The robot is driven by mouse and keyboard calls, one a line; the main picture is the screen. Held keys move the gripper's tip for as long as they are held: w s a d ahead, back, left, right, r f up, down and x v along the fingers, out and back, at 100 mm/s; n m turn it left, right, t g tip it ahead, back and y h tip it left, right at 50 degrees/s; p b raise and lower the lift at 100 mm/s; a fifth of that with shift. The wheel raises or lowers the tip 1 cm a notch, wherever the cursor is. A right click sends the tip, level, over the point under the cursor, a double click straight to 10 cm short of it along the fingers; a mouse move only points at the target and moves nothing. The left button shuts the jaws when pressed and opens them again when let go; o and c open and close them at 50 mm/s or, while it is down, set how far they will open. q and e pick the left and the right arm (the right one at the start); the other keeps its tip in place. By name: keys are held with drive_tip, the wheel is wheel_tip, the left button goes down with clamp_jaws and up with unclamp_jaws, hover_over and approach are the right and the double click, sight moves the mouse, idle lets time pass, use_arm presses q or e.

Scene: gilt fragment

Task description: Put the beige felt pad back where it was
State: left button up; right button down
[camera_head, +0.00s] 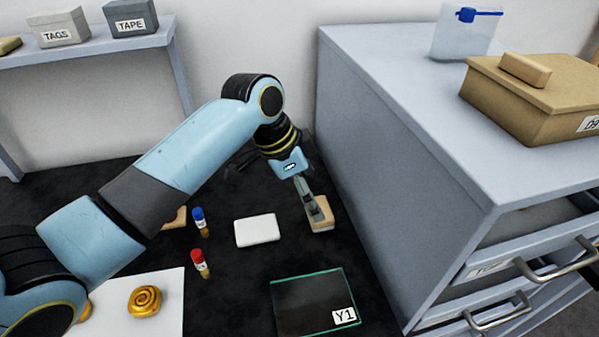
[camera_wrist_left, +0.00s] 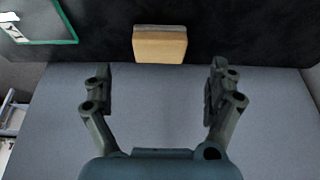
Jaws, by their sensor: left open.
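A beige pad-like block (camera_head: 322,214) lies on the dark mat near the grey cabinet; it also shows in the left wrist view (camera_wrist_left: 160,44), at the top centre. My left gripper (camera_head: 307,205) reaches down beside this block in the head view. In the left wrist view its two fingers (camera_wrist_left: 161,72) are spread and empty, with the block seen beyond them. I cannot tell whether a finger touches the block. Another tan piece (camera_head: 176,218) is mostly hidden behind my left arm. My right gripper is not in view.
The grey drawer cabinet (camera_head: 400,160) stands close at the right, bearing a tan box (camera_head: 525,105). On the mat are a white pad (camera_head: 257,230), blue-capped (camera_head: 199,220) and red-capped (camera_head: 200,262) vials, a glass plate (camera_head: 300,305) marked Y1, and a gold spiral (camera_head: 145,301) on white sheet.

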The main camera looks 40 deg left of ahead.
use_arm(q)
drive_tip(key=v, duration=0.5)
drive_tip(key=shift+s+a+r, duration=0.15)
drive_tip(key=shift+r, duration=0.2)
